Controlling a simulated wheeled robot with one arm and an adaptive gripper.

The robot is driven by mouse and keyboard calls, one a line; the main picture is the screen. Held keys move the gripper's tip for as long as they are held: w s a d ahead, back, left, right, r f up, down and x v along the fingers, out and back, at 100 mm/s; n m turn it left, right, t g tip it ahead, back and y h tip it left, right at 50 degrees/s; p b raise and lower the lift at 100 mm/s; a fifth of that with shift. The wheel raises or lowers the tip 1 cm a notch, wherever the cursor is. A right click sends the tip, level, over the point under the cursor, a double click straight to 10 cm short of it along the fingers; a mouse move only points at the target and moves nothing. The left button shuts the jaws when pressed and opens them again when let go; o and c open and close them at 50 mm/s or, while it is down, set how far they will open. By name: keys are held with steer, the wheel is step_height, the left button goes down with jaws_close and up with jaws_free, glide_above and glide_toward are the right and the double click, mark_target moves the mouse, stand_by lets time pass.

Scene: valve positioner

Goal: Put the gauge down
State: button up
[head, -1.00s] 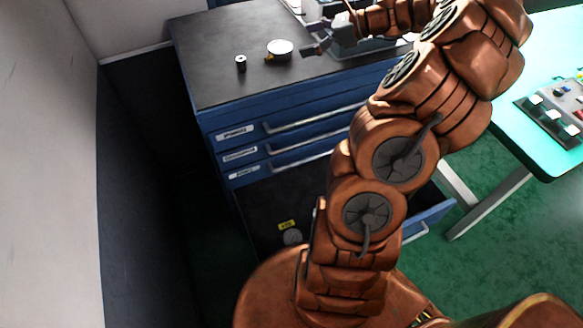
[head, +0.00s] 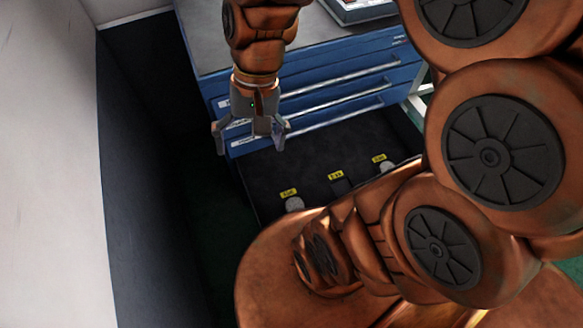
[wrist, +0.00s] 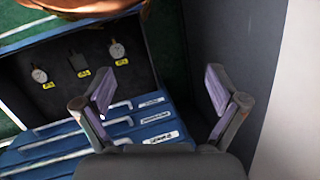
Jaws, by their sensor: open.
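My gripper (head: 249,148) hangs in front of the blue cabinet's left side, above and left of the open drawer (head: 262,163). In the wrist view its fingers (wrist: 160,90) are wide apart with nothing between them. Two round pale gauges lie in the drawer. One gauge (wrist: 117,50) is at the end nearer my gripper, the other gauge (wrist: 39,75) at the far end. In the head view they are small pale discs, one at the left (head: 294,203) and one at the right (head: 386,166). A dark square item (wrist: 78,65) lies between them.
Each drawer spot has a yellow label (head: 337,175). Shut drawers with handles (head: 345,80) are above it. A grey device (head: 358,8) stands on the cabinet top, partly covered by my arm. A wall (head: 50,150) is close at the left.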

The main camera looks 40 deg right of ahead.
steer(key=s+d+f+n+h, duration=0.2)
steer(key=s+n+h, duration=0.1)
steer(key=s, duration=0.5)
steer(key=shift+d+n, duration=0.4)
steer(key=shift+n, duration=0.5)
steer(key=shift+s, duration=0.1)
steer(key=shift+r, duration=0.25)
